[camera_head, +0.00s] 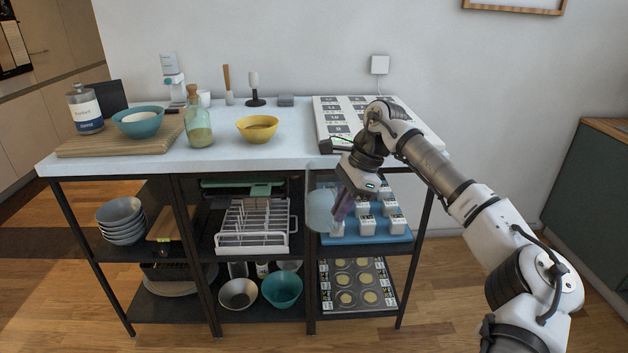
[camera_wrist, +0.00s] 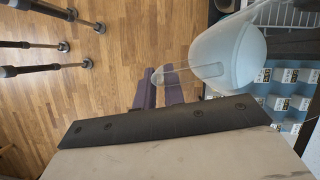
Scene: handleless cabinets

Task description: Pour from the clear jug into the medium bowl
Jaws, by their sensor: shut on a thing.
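The clear jug (camera_head: 321,211) hangs in front of the shelf unit, just below the worktop's front edge, with pale blue-white contents. My gripper (camera_head: 341,208) is shut on the jug at its right side; the exact grip point is unclear. In the wrist view, the jug (camera_wrist: 225,62) lies beyond the purple fingers (camera_wrist: 160,88) and looks tilted there. A yellow bowl (camera_head: 257,134) with something in it stands mid-worktop. A teal bowl (camera_head: 138,127) with pale contents stands on the wooden board. I cannot tell which bowl is the medium one.
A corked bottle (camera_head: 199,125) stands between those bowls. The wooden board (camera_head: 85,147) also bears a labelled jar (camera_head: 85,110). A white panel (camera_head: 340,115) lies at right. Shelves below hold a white rack (camera_head: 252,235), a blue tray (camera_head: 385,237) and more bowls. The worktop's front right is clear.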

